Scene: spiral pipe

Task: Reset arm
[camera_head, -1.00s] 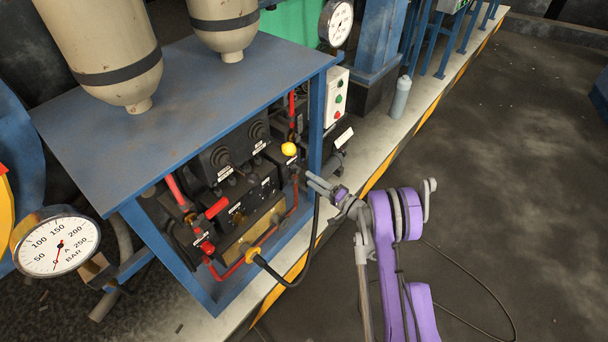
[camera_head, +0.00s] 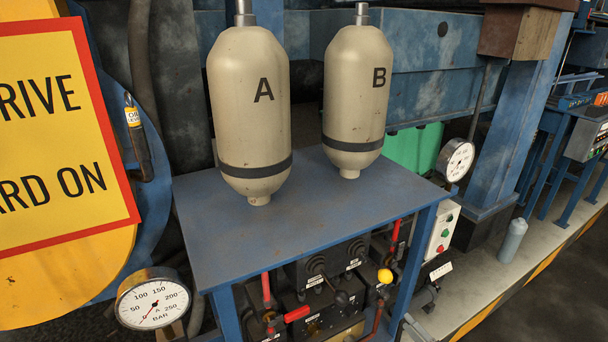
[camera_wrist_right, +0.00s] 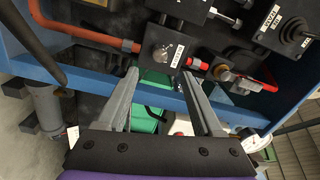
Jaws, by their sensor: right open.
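My right gripper (camera_wrist_right: 160,75) is open and empty in the right wrist view, its two grey fingers apart. A dark valve block (camera_wrist_right: 163,48) with a white label lies just beyond the fingertips; I cannot tell whether they touch it. The rest of the right arm is out of that view. My left gripper is not in view.
A blue table (camera_head: 300,215) carries tanks A (camera_head: 250,115) and B (camera_head: 357,95). Below it are control blocks, a red lever (camera_head: 296,314) and a yellow knob (camera_head: 385,276). A pressure gauge (camera_head: 152,304) is at lower left. A grey bottle (camera_head: 512,240) stands at right.

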